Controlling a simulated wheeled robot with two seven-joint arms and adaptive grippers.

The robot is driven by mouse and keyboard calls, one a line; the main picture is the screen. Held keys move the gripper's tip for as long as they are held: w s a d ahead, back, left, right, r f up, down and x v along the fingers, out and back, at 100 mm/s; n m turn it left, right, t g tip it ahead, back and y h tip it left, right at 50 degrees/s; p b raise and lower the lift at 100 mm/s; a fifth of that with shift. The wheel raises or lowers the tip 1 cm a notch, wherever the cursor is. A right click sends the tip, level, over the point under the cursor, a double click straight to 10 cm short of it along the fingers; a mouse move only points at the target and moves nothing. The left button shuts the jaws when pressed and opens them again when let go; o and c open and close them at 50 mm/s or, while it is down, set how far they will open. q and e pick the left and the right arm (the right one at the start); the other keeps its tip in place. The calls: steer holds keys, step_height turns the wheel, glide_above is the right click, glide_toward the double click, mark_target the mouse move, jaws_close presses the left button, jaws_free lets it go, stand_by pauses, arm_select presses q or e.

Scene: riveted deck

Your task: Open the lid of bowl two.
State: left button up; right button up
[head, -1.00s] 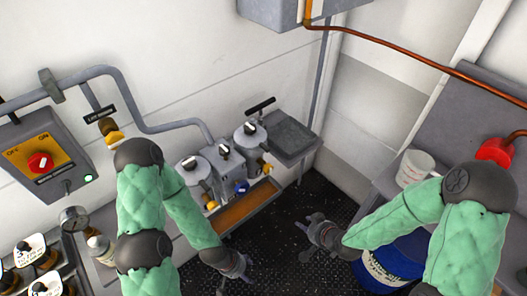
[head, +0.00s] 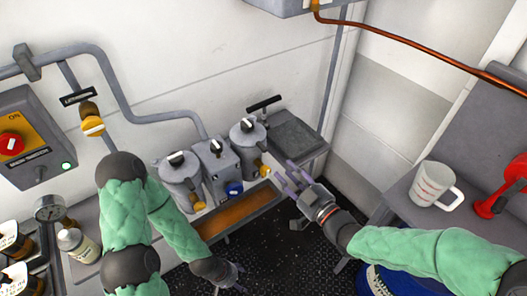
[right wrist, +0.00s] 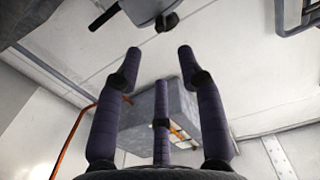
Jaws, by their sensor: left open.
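Three grey vessels stand in a row by the wall in the head view: a round left one (head: 183,185), a boxy middle one (head: 213,163) and a round right one (head: 246,146). Each has a dark knob on top and its lid looks shut. I cannot read which is bowl two. My right gripper (head: 291,180) is open and empty, right of and below the right vessel, apart from it. Its spread fingers also show in the right wrist view (right wrist: 160,70). My left gripper (head: 235,277) is open and empty, low over the dark floor, below the vessels.
An orange-brown trough (head: 240,213) runs in front of the vessels. A grey flat-topped unit (head: 295,135) stands right of them. A white mug (head: 433,185) and a red object (head: 500,190) sit on the right bench. A control box (head: 30,135) hangs at left. Dark floor (head: 290,250) is open.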

mark_target(266, 151)
steer(key=b+x, duration=0.2)
steer(key=x, duration=0.8)
steer(key=shift+w+a, duration=0.25)
steer(key=shift+w, duration=0.05)
steer(key=shift+r, duration=0.1)
jaws_close()
